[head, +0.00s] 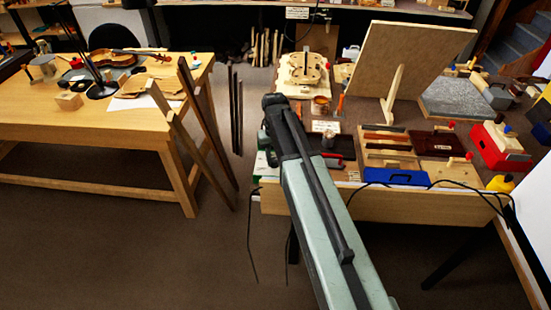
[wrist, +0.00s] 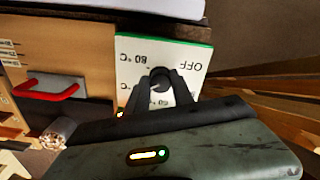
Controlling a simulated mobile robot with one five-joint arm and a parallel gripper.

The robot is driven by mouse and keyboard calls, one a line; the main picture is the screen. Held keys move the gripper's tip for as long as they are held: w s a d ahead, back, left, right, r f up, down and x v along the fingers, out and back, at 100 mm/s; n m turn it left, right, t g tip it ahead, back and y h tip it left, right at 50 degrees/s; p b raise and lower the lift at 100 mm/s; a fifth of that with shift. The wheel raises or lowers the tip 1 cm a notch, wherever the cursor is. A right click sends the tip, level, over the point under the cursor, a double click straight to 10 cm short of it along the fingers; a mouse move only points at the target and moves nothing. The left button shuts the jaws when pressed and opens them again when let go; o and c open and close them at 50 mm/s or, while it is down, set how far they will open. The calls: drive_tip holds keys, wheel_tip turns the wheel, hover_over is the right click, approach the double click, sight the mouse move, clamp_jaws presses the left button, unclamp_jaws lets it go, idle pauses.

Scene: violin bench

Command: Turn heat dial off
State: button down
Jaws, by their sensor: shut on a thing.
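The heat dial is a dark round knob (wrist: 160,82) in the wrist view. It sits on a white panel (wrist: 135,48) with a green edge, printed with temperature marks and OFF at its upper right; the print appears upside down. My gripper (wrist: 158,80) is shut on the dial, one finger on each side. The dial's pointer direction is hidden by the fingers. In the head view my gripper (head: 272,130) is at the left end of the bench on the right, and my arm hides the dial there.
A red drawer handle (wrist: 45,90) and a glass jar (wrist: 57,132) are close left of the panel. The right bench (head: 300,200) carries a violin mould (head: 303,75), a blue box (head: 395,177) and a leaning board (head: 405,60).

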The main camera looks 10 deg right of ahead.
drive_tip(key=n, duration=0.5)
drive_tip(key=shift+s+n, duration=0.1)
drive_tip(key=shift+n, duration=0.2)
drive_tip(key=n, duration=0.6)
drive_tip(key=shift+d, duration=0.1)
drive_tip(key=n, duration=0.6)
drive_tip(key=shift+n, duration=0.3)
drive_tip(key=n, duration=0.5)
drive_tip(key=shift+w, duration=0.2)
drive_tip(key=shift+n, duration=0.3)
drive_tip(key=c, duration=1.1)
unclamp_jaws()
